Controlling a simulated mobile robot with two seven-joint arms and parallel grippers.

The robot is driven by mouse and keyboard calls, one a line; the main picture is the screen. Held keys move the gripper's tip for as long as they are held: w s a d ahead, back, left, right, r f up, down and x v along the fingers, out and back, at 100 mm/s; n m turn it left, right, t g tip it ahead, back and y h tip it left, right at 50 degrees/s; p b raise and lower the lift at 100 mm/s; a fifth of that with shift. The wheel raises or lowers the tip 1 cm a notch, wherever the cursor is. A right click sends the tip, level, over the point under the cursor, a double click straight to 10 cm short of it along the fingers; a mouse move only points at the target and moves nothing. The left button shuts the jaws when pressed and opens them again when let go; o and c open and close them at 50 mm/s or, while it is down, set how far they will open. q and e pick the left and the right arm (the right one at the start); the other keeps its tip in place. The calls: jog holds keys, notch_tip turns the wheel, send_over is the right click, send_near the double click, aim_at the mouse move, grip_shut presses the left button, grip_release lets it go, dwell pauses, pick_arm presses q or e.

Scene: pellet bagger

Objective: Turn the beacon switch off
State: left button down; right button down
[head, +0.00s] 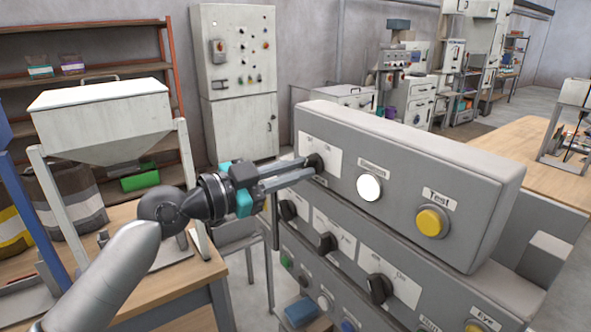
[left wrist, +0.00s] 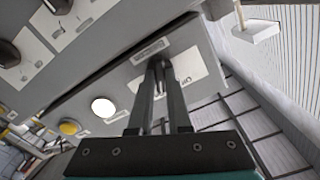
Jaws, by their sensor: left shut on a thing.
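The beacon switch appears to be the black rotary knob (head: 316,163) on a white plate at the left end of the top grey control box (head: 480,180). My left gripper (head: 308,168) reaches in from the left, its fingers shut on this knob. In the left wrist view the fingertips (left wrist: 161,68) meet at the knob, mostly hidden between them, over the white plate (left wrist: 188,72). The plate's lettering is too small to read, so the knob's setting cannot be told. A white lamp (head: 369,187) and a yellow Test button (head: 432,221) sit to the right. My right gripper is not in view.
Lower panels carry more black knobs (head: 380,288) and coloured buttons close below the gripper. A hopper (head: 105,115) on a stand is at left, beside a wooden table (head: 150,262). A grey cabinet (head: 238,85) stands behind.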

pick_arm(q)
jog(key=n+p, duration=0.3)
jog(key=n, duration=0.8)
dwell(0.6)
jog(key=c, duration=0.9)
grip_release()
jog(key=shift+o, duration=0.2)
